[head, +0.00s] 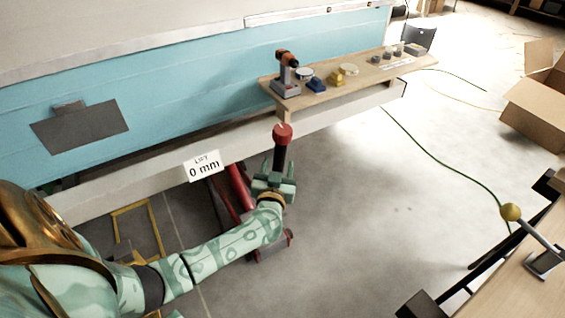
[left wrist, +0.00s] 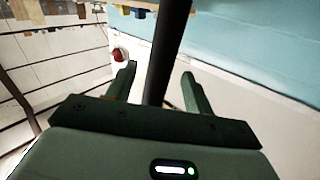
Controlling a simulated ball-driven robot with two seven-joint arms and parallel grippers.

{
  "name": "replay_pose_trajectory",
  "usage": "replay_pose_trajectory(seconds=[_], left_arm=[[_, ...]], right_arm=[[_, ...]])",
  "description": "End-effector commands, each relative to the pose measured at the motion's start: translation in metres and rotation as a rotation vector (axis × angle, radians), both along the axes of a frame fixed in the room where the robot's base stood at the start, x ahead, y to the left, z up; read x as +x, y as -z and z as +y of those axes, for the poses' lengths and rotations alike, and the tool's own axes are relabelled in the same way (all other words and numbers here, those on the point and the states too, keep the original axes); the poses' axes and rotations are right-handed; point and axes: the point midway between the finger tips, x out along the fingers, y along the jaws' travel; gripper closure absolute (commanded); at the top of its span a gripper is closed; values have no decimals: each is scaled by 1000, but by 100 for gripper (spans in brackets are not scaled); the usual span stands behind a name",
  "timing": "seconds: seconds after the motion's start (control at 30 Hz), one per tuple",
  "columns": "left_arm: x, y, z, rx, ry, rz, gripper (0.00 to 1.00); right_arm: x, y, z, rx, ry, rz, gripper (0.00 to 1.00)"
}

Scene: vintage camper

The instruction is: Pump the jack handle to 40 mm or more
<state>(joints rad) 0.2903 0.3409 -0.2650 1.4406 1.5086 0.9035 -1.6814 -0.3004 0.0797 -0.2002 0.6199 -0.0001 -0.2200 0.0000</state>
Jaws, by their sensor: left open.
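The jack handle (head: 280,158) is a dark upright bar with a red knob (head: 282,132) on top. The red jack (head: 237,192) lies low beside the camper's white sill, partly hidden by my arm. A sign (head: 203,165) on the sill reads "LIFT 0 mm". My left gripper (head: 273,183) is at the lower part of the handle, with its fingers apart. In the left wrist view the dark handle (left wrist: 166,55) passes between the open fingers (left wrist: 158,92), with gaps on both sides. Whether a finger touches it I cannot tell. My right gripper is out of view.
A wooden shelf (head: 350,82) with a drill (head: 287,72) and small items juts from the blue camper wall. A green cable (head: 445,165) crosses the floor. A cardboard box (head: 535,112) stands at right. A bench (head: 530,290) with a yellow-knobbed lever (head: 511,212) is at lower right.

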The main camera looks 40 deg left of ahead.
Motion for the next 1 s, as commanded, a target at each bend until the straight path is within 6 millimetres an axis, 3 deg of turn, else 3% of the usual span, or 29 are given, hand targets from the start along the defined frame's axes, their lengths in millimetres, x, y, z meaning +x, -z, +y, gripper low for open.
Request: replay_pose_trajectory(seconds=[0.07, 0.2, 0.57, 0.77, 1.0], left_arm=[[12, 5, 8, 1, -1, 2, 48], [26, 3, 16, 2, -1, 1, 48], [31, -1, 20, 1, -1, -1, 48], [31, -1, 20, 0, -1, -1, 100], [29, 2, 17, 10, -2, -2, 100]], right_arm=[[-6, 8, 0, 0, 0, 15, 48], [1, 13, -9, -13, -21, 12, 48], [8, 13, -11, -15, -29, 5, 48], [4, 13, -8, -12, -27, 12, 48], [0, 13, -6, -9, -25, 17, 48]])
